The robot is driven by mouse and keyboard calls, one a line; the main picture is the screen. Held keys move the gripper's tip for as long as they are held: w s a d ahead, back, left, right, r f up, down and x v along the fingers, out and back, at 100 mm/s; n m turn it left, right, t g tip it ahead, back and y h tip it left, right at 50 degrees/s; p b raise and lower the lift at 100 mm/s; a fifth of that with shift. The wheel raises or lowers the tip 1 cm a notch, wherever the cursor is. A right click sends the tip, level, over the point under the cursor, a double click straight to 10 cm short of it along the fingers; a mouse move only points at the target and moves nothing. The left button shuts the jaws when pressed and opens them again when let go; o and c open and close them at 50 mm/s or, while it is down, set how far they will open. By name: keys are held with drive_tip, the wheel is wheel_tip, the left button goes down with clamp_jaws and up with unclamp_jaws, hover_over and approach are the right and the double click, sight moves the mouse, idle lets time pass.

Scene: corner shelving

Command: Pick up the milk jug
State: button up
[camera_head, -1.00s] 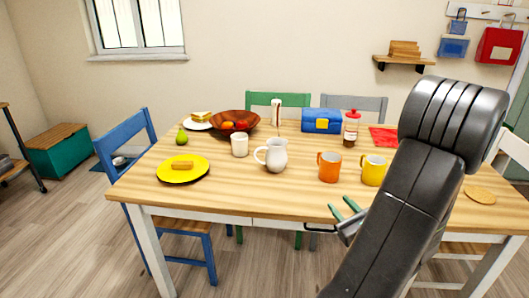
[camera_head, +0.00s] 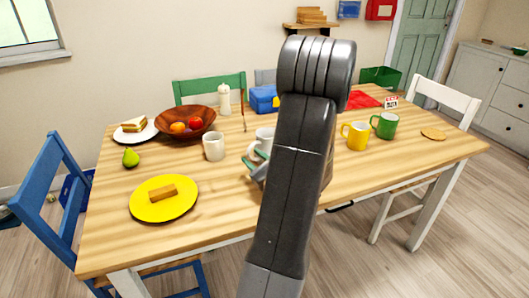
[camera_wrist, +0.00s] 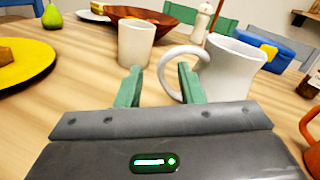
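The white milk jug (camera_head: 265,136) stands upright on the wooden table, mostly hidden behind my arm in the head view. The wrist view shows the jug (camera_wrist: 236,70) right of centre, its loop handle facing left. My gripper (camera_head: 256,157) is beside the jug's handle side, low over the table.
A white cup (camera_head: 213,146) stands just left and beyond the fingers. A yellow plate (camera_head: 150,209) lies farther left and a wooden bowl (camera_head: 194,137) behind. An orange mug (camera_wrist: 312,135) is close on the right in the wrist view. A yellow mug (camera_head: 356,137) stands right of my arm.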

drive_tip(key=shift+f+x, duration=0.15)
drive_tip(key=shift+x, duration=1.15)
drive_tip(key=shift+f+x, duration=0.15)
drive_tip(key=shift+x, duration=1.15)
drive_tip(key=shift+d, duration=0.1)
clamp_jaws()
